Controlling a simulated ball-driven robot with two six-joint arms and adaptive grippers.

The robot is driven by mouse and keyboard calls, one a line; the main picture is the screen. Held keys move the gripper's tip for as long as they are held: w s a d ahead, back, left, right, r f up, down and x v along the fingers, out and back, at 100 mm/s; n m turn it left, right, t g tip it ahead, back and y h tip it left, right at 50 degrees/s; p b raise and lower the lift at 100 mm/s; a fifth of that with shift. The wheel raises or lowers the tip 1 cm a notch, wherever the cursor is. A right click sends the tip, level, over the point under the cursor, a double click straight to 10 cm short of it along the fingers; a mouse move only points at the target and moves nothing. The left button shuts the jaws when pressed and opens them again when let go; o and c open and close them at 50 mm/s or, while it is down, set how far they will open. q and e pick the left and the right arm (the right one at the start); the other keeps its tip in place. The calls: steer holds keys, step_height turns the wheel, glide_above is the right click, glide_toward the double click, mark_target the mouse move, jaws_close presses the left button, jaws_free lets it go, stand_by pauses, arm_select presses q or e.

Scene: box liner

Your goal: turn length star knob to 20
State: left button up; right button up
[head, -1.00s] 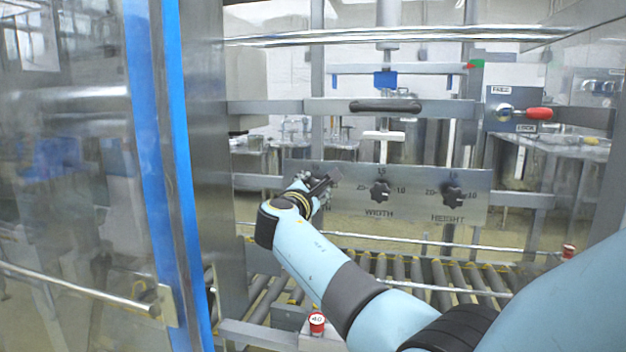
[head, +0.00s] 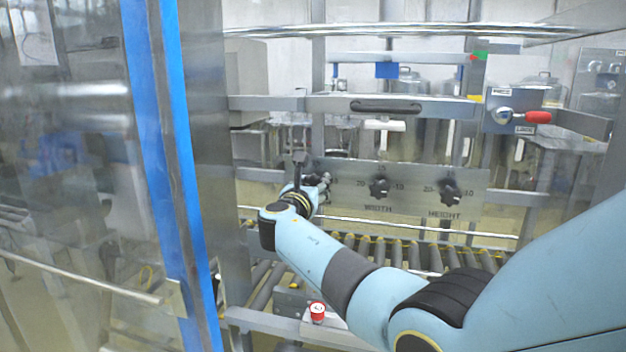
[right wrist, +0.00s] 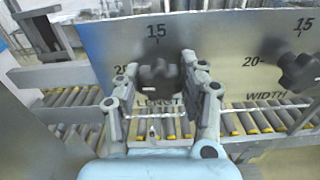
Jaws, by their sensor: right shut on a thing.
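The length star knob (right wrist: 158,80) is black and sits on a grey metal panel (right wrist: 215,45), with a 15 mark above it and a 20 mark to its left in the right wrist view. My right gripper (right wrist: 160,85) has one finger on each side of this knob and is shut on it. In the head view my right gripper (head: 312,180) reaches the left end of the panel and largely covers the length knob. The finer pointer position of the knob is not clear. My left gripper is not in view.
The black width knob (head: 379,187) and height knob (head: 450,191) sit to the right on the panel. A red-handled lever (head: 536,117) is at upper right. Rollers (head: 400,252) run below the panel. A blue-edged clear door (head: 165,170) stands at left.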

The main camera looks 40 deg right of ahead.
steer(key=shift+s+a+f+n, duration=0.1)
steer(key=shift+f+n, duration=0.3)
steer(key=o, duration=1.2)
steer(key=shift+r, duration=0.2)
steer(key=v, duration=0.7)
steer(key=shift+a, duration=0.15)
steer(key=shift+s, duration=0.15)
